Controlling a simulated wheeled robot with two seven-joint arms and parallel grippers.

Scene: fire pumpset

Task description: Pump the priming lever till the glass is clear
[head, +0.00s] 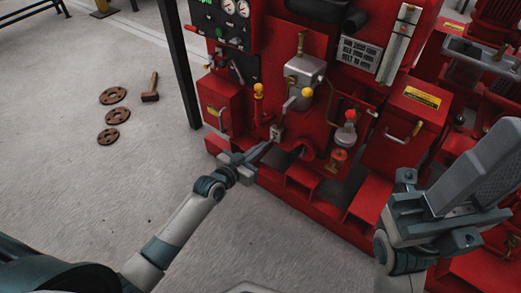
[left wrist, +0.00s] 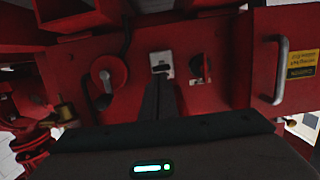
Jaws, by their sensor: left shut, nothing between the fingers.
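In the left wrist view the shut fingers (left wrist: 157,85) point at this plate (left wrist: 161,64), which has a dark toggle; contact cannot be told. My right gripper (head: 500,150) is raised at the right, away from the lever.
Another yellow-knobbed fitting (head: 258,90) stands left of the lever. A red box with a handle (head: 408,115) juts out on the right. A dark post (head: 180,65) stands at the left. Flanges (head: 112,95) and a mallet (head: 150,88) lie on the otherwise open floor.

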